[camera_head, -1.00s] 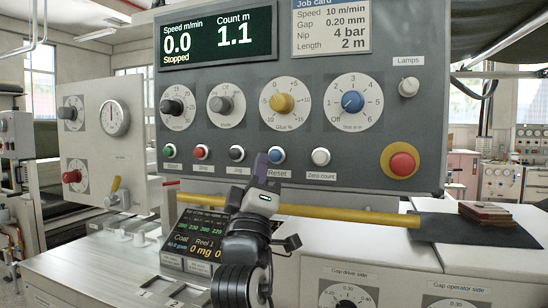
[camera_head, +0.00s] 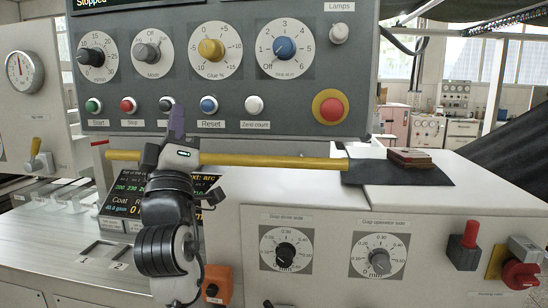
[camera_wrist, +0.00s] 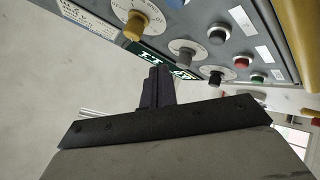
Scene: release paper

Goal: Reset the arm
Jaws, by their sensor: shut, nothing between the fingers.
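My gripper (camera_head: 176,122) is shut and empty, its dark fingers pointing up in front of the lower part of the grey control panel (camera_head: 300,112). It covers part of the button row between the red Stop button (camera_head: 128,105) and the blue Reset button (camera_head: 208,105). Whether it touches the panel cannot be told from the head view. In the wrist view the closed fingers (camera_wrist: 154,88) show with nothing between them, and the panel's knobs and buttons lie beyond, toward the upper right.
A yellow bar (camera_head: 270,161) runs across below the panel, behind my wrist. A red emergency button (camera_head: 331,108) sits at the panel's right. A dark mat (camera_head: 362,172) with a small stack (camera_head: 410,157) lies on the white machine top. Gap dials (camera_head: 285,256) are on the front below.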

